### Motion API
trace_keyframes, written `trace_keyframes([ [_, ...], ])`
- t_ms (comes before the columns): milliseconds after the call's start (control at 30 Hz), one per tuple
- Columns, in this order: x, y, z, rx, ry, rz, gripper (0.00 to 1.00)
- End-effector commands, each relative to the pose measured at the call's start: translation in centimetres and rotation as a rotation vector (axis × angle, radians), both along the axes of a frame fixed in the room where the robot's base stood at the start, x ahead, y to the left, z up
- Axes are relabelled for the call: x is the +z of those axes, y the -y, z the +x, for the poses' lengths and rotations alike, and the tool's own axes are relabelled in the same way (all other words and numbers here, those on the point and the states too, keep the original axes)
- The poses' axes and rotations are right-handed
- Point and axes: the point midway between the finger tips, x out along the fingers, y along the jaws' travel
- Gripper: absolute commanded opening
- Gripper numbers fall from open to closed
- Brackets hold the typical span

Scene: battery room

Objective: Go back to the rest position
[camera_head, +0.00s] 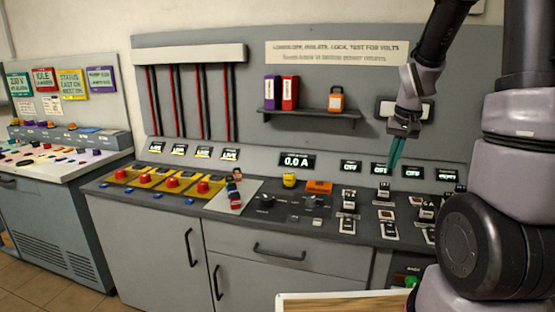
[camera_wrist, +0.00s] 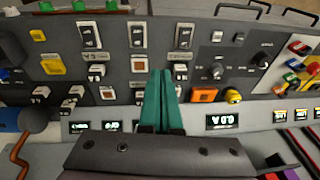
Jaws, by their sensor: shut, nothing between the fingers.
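My gripper (camera_head: 396,152) hangs above the right part of the grey control console (camera_head: 225,228), in front of the row of small displays. Its two teal fingers are together with nothing between them. In the wrist view the shut fingers (camera_wrist: 161,102) reach over the sloped panel, apart from the switches in that picture as far as I can tell. My arm comes down from the top right in the head view.
Breaker switches (camera_head: 348,200), an orange block (camera_head: 319,187), a yellow knob (camera_head: 290,180) and several red buttons (camera_head: 172,183) stand on the console. A shelf (camera_head: 310,115) holds binders (camera_head: 281,92) and an orange padlock (camera_head: 336,99). A second console (camera_head: 60,165) stands left.

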Motion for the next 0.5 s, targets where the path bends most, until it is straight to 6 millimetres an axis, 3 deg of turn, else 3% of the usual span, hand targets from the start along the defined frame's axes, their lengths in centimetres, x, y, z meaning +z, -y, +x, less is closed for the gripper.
trace_keyframes([
  [33, 2.5, -0.8, -0.9, -0.003, 0.040, 0.008, 0.00],
  [200, 8.7, -3.2, -4.4, -0.014, 0.142, 0.040, 0.00],
  [500, 16.3, -6.9, -12.5, -0.022, 0.311, 0.110, 0.00],
])
